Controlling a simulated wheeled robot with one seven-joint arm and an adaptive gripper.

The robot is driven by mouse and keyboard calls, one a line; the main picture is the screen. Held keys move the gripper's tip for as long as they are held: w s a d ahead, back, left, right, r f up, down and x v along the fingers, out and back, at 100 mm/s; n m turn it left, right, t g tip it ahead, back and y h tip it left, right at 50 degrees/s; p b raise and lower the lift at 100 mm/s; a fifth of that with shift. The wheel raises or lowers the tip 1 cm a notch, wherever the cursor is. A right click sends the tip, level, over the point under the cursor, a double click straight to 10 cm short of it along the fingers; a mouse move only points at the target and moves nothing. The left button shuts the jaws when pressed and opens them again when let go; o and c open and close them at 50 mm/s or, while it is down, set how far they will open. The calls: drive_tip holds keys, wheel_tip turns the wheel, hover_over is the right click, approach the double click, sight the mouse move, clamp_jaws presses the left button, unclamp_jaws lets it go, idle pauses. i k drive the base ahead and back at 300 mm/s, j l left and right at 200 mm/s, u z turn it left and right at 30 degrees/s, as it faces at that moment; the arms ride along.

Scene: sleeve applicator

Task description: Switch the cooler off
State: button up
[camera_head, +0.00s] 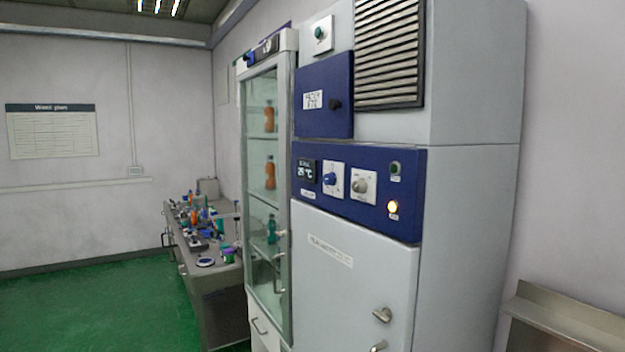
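A tall grey cabinet (470,210) with a blue control panel (365,215) stands at centre right; I cannot tell for certain that it is the cooler. Above are a blue box (325,75) with a black knob (335,104) and a white plate with a green knob or button (319,32). Small labels are unreadable. My gripper is not in view.
A glass-door cabinet (262,215) with bottles adjoins on the left, its own small panel (264,50) on top. A cluttered bench (215,285) stands beyond. Green floor (80,310) is clear at left. A metal ledge (565,315) juts out at lower right.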

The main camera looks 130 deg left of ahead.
sight(361, 186)
drive_tip(key=u, duration=4.1)
